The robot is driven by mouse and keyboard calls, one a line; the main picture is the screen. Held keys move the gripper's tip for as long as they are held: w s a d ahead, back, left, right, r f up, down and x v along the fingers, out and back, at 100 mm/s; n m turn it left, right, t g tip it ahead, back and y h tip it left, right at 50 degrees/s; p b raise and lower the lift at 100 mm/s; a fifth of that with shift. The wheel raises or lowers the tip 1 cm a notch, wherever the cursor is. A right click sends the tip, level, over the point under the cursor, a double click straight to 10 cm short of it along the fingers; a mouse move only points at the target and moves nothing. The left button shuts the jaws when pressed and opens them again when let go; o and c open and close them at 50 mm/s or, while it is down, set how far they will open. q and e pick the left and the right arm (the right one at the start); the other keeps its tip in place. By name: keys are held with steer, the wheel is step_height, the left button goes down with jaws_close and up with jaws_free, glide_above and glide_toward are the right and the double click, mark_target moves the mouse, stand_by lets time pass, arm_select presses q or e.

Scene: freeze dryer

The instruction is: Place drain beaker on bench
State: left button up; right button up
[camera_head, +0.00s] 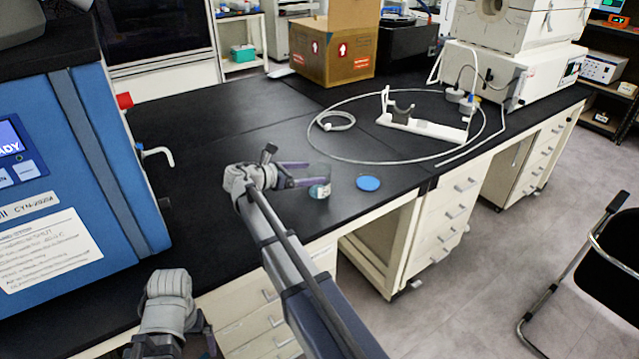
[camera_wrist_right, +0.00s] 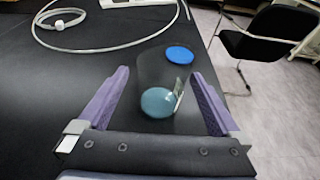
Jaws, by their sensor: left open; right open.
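The drain beaker (camera_head: 320,191) is a clear vessel with teal contents and a small pale label. It appears to stand on the black bench (camera_head: 215,150) near the front edge. My right gripper (camera_head: 322,174) is open at the beaker. In the right wrist view the beaker (camera_wrist_right: 158,103) shows between the two spread purple fingers (camera_wrist_right: 160,95), with a visible gap on each side. Its clear walls are faint. My left gripper (camera_head: 175,345) is at the bottom left, in front of the bench, open and partly cut off by the frame; I see nothing held in it.
A blue disc (camera_head: 368,183) lies on the bench right of the beaker. The blue freeze dryer (camera_head: 75,170) with a white drain spout (camera_head: 157,152) stands at left. Behind are a coiled tube (camera_head: 335,122), a white stand (camera_head: 425,128) and a cardboard box (camera_head: 335,55). The bench middle is clear.

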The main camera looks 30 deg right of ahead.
mark_target(327, 170)
steer(key=shift+s+b+x, duration=0.15)
steer(key=shift+b+x, duration=0.2)
steer(key=shift+x, duration=1.35)
steer(key=shift+s+b+x, duration=0.1)
steer(key=shift+b+x, duration=0.25)
steer(key=shift+x, duration=1.35)
steer(key=shift+r, duration=0.2)
steer(key=c, duration=1.2)
steer(key=shift+r, duration=0.1)
step_height(327, 170, up, 10)
steer(key=p, duration=1)
